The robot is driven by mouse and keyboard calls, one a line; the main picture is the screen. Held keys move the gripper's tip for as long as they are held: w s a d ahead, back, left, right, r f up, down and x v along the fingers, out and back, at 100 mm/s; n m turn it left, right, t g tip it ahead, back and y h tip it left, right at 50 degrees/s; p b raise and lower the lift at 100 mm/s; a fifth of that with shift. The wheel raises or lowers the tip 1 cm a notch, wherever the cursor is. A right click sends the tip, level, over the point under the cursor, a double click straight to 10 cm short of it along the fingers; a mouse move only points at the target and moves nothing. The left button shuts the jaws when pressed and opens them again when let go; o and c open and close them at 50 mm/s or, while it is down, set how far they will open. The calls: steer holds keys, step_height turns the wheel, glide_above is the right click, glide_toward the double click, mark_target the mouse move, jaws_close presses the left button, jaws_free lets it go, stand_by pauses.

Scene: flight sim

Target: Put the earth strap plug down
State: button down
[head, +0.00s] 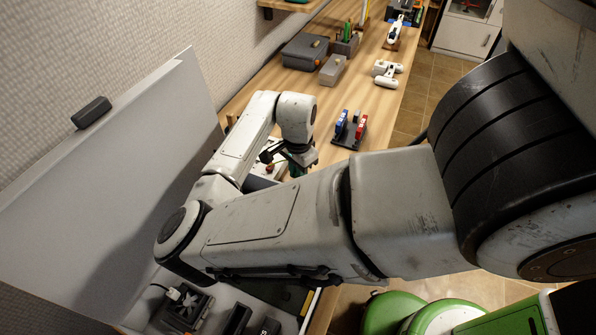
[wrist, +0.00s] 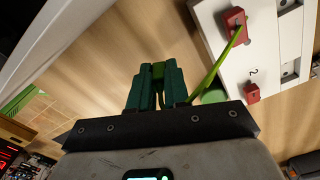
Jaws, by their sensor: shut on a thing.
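My gripper (wrist: 157,85) is shut on the earth strap plug (wrist: 158,71), a small green piece between its dark green fingertips in the wrist view. A yellow-green strap (wrist: 214,70) runs from a red block (wrist: 235,20) on a white panel (wrist: 262,55) down behind my gripper. A green round piece (wrist: 213,95) shows beside the strap, partly hidden by the gripper body. In the head view my gripper (head: 296,163) hangs low over the bench, and my arm hides most of what lies under it.
The wooden bench (head: 385,100) has bare room to the right of the gripper. A dark rack with blue and red pieces (head: 349,130) stands nearby. Grey boxes (head: 304,52) and a white device (head: 386,72) lie farther back. A tall grey panel (head: 120,190) stands at the left.

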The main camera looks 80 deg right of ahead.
steer(key=shift+f, duration=0.2)
steer(key=shift+f+b, duration=0.35)
steer(key=shift+f, duration=0.2)
steer(key=c, duration=1.1)
jaws_free()
steer(key=shift+r+p, duration=0.4)
steer(key=shift+r, duration=0.2)
step_height(320, 180, up, 12)
steer(key=b, duration=0.1)
steer(key=shift+s, duration=0.1)
